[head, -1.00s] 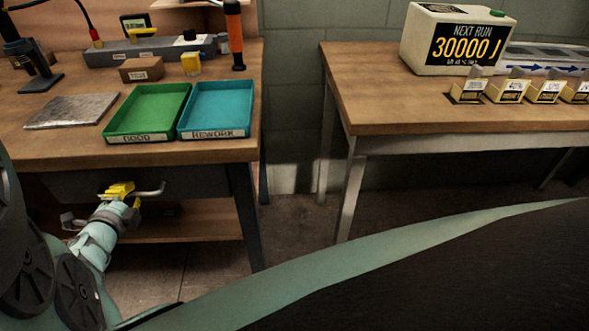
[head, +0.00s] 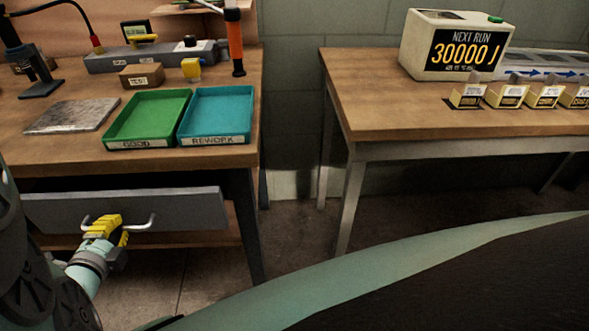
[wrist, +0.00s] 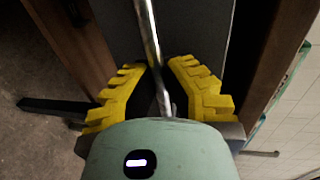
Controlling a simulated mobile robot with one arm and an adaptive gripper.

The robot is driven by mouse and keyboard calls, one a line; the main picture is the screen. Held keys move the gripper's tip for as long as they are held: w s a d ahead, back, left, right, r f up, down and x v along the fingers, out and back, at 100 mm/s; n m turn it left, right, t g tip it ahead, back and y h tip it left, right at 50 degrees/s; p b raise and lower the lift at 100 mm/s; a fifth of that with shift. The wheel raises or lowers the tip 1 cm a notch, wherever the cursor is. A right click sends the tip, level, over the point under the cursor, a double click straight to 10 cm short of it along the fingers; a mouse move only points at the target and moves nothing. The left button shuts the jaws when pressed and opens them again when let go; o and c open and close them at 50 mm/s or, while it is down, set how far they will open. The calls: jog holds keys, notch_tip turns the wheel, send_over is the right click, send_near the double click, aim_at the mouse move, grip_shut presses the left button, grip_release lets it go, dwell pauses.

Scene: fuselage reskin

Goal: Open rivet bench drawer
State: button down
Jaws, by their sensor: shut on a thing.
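The grey drawer (head: 185,208) under the left bench stands out from below the bench top in the head view. Its metal bar handle (head: 140,223) runs across the drawer front. My gripper (head: 108,226) with yellow fingers is shut on the handle near its left part. In the wrist view the handle (wrist: 151,50) runs between the yellow fingers of my gripper (wrist: 163,85), with the grey drawer front (wrist: 185,40) behind it. The drawer's inside is hidden from both views.
The left bench (head: 60,150) carries a green tray (head: 150,118), a teal tray (head: 218,115), a metal plate (head: 72,115) and a small box (head: 141,76). A second table (head: 400,120) stands to the right with a power unit (head: 455,45). Floor shows between them.

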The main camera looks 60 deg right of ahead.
jog(key=f+b+v, duration=0.1)
jog(key=f+v, duration=0.1)
jog(key=v, duration=0.8)
jog(key=f+v, duration=0.2)
jog(key=v, duration=0.8)
jog(key=shift+b+v, duration=0.4)
jog(key=shift+v, duration=0.45)
jog(key=shift+f, duration=0.35)
jog(key=c, duration=1)
grip_release()
jog(key=shift+a, duration=0.1)
jog(key=shift+v, duration=5.95)
